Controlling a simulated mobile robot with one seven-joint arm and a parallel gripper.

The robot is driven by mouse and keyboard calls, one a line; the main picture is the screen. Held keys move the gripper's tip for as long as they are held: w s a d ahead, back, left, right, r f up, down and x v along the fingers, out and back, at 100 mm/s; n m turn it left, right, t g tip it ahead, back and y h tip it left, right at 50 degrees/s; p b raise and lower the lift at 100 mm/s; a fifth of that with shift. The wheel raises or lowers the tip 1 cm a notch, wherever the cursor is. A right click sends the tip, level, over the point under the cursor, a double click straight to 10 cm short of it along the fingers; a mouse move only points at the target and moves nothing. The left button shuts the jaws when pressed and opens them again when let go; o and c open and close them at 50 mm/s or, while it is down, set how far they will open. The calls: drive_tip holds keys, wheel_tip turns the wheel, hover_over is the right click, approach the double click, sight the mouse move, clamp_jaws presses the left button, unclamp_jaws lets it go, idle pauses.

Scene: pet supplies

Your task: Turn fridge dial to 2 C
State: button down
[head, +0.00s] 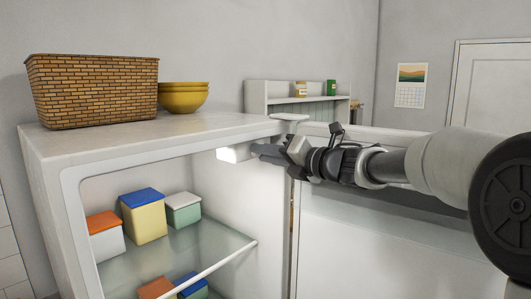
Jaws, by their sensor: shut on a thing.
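The fridge (160,147) stands open, seen from the front at an angle. A small white lit housing (228,155) sits at the upper right of its inside wall. My gripper (256,151) comes in from the right, with its fingertips against this housing. It is shut on the dial there. The fingers and the housing hide the dial, so its markings and setting cannot be read.
The open fridge door (365,240) is at the right, below my arm. A glass shelf (190,250) holds lidded boxes (145,220), with more below. A wicker basket (92,92) and yellow bowls (183,99) stand on top of the fridge.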

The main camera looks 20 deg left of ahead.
drive_tip(key=shift+f, duration=0.1)
drive_tip(key=c, duration=1.5)
unclamp_jaws()
drive_tip(key=shift+d, duration=0.15)
drive_tip(key=b+v, duration=0.2)
drive_tip(key=v, duration=1.5)
drive_tip(key=shift+b, duration=0.4)
